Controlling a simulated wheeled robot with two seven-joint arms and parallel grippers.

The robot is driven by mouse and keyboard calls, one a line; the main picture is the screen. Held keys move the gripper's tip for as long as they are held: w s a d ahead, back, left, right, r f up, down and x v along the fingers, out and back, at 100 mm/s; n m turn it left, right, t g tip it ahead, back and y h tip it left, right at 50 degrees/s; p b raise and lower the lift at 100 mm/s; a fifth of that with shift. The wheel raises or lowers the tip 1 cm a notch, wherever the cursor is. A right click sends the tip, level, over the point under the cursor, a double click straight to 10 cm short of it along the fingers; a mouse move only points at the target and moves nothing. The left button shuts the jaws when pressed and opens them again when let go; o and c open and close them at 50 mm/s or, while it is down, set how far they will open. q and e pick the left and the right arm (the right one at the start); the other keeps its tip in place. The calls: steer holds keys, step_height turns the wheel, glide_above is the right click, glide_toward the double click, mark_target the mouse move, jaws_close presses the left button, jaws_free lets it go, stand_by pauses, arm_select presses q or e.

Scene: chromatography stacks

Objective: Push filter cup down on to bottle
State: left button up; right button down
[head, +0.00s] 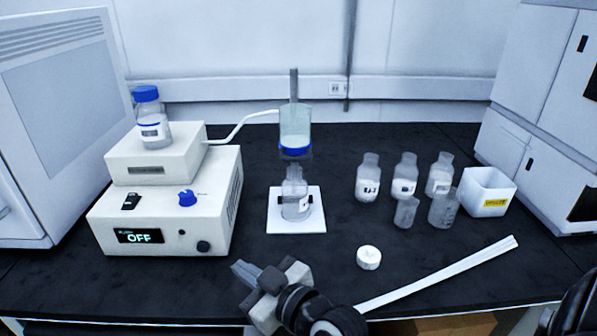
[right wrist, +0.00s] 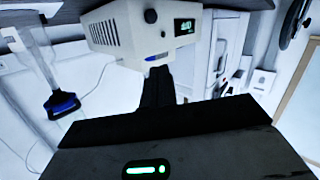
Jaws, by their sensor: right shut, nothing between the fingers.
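The clear filter cup (head: 295,122) with a blue collar stands upright, directly above the clear bottle (head: 296,207) in the head view. The bottle stands on a white square pad (head: 282,223). I cannot tell whether cup and bottle touch. The cup's blue collar (right wrist: 62,104) also shows at the left of the right wrist view. My right gripper (head: 243,271) is shut and empty, low in front of the pad and to its left, apart from cup and bottle. Its dark fingers (right wrist: 158,80) show in the wrist view. My left gripper is not in view.
A pump box (head: 165,215) reading OFF stands left, with a blue-capped bottle (head: 150,118) on the smaller box above and a white tube (head: 240,124) running towards the cup. Several small bottles (head: 404,180), a white bin (head: 488,190) and a white cap (head: 368,257) stand right.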

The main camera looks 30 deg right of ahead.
mark_target(295, 135)
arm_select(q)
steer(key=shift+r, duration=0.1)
arm_select(e)
steer(key=w+d+r+m+t+h, duration=0.1)
steer(key=d+r+m+h, duration=0.3)
steer(key=h, duration=0.4)
steer(key=w+d+r+m+t+h, duration=0.2)
steer(key=d+r+m+t+h, duration=0.1)
steer(key=d+r+m+h, duration=0.2)
steer(key=d+m+h, duration=0.2)
steer(key=d+h, duration=0.2)
steer(key=shift+t, duration=0.4)
steer(key=shift+w+d+r, duration=0.1)
steer(key=shift+r, duration=0.05)
